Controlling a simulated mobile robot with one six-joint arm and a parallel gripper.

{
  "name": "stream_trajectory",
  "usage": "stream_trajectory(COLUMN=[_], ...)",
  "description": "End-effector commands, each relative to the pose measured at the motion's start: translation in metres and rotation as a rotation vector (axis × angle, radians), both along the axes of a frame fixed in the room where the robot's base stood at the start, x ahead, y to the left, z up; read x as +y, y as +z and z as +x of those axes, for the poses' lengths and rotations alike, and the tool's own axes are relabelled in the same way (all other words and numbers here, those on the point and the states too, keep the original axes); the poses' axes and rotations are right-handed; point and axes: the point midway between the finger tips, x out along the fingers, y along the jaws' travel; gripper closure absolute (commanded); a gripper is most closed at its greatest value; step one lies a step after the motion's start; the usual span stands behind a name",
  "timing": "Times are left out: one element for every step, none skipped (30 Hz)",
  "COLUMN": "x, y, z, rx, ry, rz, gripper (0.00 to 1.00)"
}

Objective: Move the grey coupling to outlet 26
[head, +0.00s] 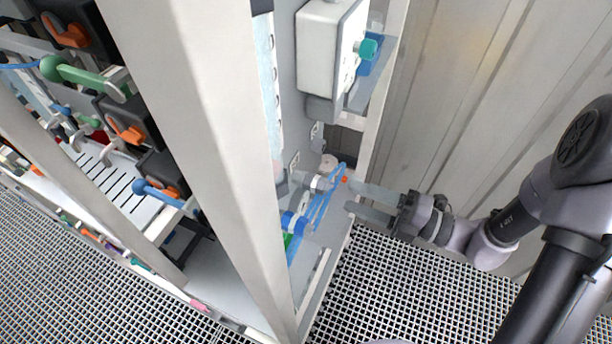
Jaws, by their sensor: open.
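A grey coupling (317,182) shows inside the narrow bay of the white frame, at the middle of the head view. It lies roughly level, with blue hose close by it. My gripper (350,196) is to its right, with its two long grey fingers apart and pointing left at the bay. The fingertips appear short of the coupling and nothing is between them. No outlet number is readable, so I cannot tell which fitting is outlet 26.
Blue hoses (326,208) run down the bay beside a blue fitting (294,222). A broad white post (212,110) stands left of the bay. Grating floor (400,290) is clear at the lower right.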

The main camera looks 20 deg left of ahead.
Motion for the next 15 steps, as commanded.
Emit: stream_trajectory(x=[0.006,0.010,0.015,0.020,0.024,0.031,0.035,0.040,0.046,0.050,0.054,0.060,0.063,0.067,0.071], y=[0.000,0.000,0.000,0.000,0.000,-0.001,-0.001,-0.001,-0.001,0.000,0.001,0.001,0.001,0.001,0.001], z=[0.000,0.000,0.000,0.000,0.001,0.001,0.001,0.001,0.002,0.002,0.003,0.003,0.003,0.004,0.004], rx=[-0.001,-0.001,-0.001,-0.001,-0.001,-0.002,-0.002,-0.002,-0.002,-0.001,-0.001,-0.001,-0.002,-0.002,-0.002], ry=[0.004,0.005,0.004,0.006,0.005,0.006,0.005,0.007,0.006,0.007,0.006,0.006,0.005,0.006,0.005], rz=[0.000,0.000,0.000,0.000,0.000,-0.001,-0.001,-0.001,-0.001,-0.001,-0.001,-0.001,-0.001,-0.001,-0.001], gripper=[0.45,0.45,0.45,0.45,0.45,0.45,0.45,0.45,0.45,0.45,0.45,0.45,0.45,0.45,0.45])
